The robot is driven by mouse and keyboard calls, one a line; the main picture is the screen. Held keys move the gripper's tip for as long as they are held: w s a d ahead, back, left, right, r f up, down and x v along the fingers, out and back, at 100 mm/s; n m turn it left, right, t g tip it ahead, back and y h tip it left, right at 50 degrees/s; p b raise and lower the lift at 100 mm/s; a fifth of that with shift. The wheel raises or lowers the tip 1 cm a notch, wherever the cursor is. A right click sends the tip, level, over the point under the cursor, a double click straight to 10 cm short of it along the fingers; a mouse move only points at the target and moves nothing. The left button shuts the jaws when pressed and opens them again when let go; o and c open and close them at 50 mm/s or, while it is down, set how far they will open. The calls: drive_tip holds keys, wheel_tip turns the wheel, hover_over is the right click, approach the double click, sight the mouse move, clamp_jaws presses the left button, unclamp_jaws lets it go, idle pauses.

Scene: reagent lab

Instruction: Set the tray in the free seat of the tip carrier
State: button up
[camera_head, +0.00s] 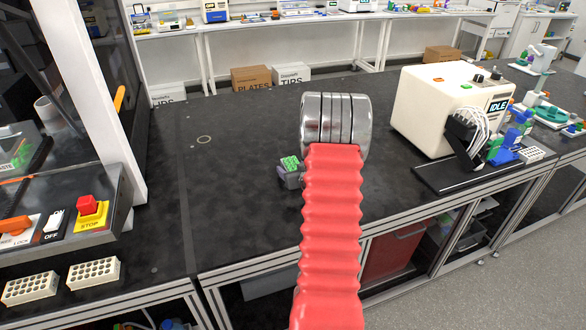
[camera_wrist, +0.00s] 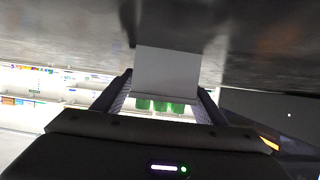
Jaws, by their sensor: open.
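The tray (camera_head: 290,163) shows a green top on the black bench, just left of my arm's silver wrist, which hides its right part. In the wrist view a pale grey block with green pieces below it (camera_wrist: 167,70), seemingly the tray, stands in front of my gripper (camera_wrist: 163,98). The two fingers are apart, one on each side of the block's green end. I cannot tell whether they touch it. I cannot make out the tip carrier for certain; a green-topped item (camera_head: 17,153) inside the left enclosure is only partly in view.
A cream machine marked IDLE (camera_head: 445,108) stands on the right of the bench. The left enclosure has a pale post and a red stop button (camera_head: 87,203). Two white racks (camera_head: 30,288) (camera_head: 94,273) lie at the front left. The bench (camera_head: 225,180) between enclosure and arm is mostly clear.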

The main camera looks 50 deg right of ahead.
drive_tip(key=v, duration=1)
drive_tip(key=shift+s+r, duration=0.1)
drive_tip(key=shift+s, duration=0.15)
drive_tip(key=shift+w+a, duration=0.1)
drive_tip(key=shift+w, duration=0.05)
drive_tip(key=shift+w+a+r, duration=0.2)
drive_tip(key=shift+r, duration=0.05)
drive_tip(key=w+a+r+n+g+y, duration=0.1)
drive_tip(key=a+r, duration=0.4)
drive_tip(key=a, duration=0.3)
drive_tip(key=w+a+r+n+g, duration=0.1)
drive_tip(key=a+r, duration=0.4)
drive_tip(key=a, duration=0.3)
drive_tip(key=w+a+r+n+g+y, duration=0.1)
drive_tip(key=w+a+r, duration=0.1)
drive_tip(key=a+r, duration=0.45)
drive_tip(key=s+a+n+g+y, duration=0.1)
drive_tip(key=s+a, duration=0.5)
drive_tip(key=a, duration=0.3)
drive_tip(key=s+a+r+n+g+y, duration=0.1)
drive_tip(key=s+a+y, duration=0.1)
drive_tip(key=s+a, duration=0.3)
drive_tip(key=s+a+n+g+y, duration=0.1)
drive_tip(key=s+a, duration=0.5)
drive_tip(key=a, duration=0.6)
drive_tip(key=shift+s+a+r+y, duration=0.3)
drive_tip(key=shift+s+r+y, duration=0.1)
drive_tip(key=shift+y, duration=0.1)
drive_tip(key=shift+o, duration=0.5)
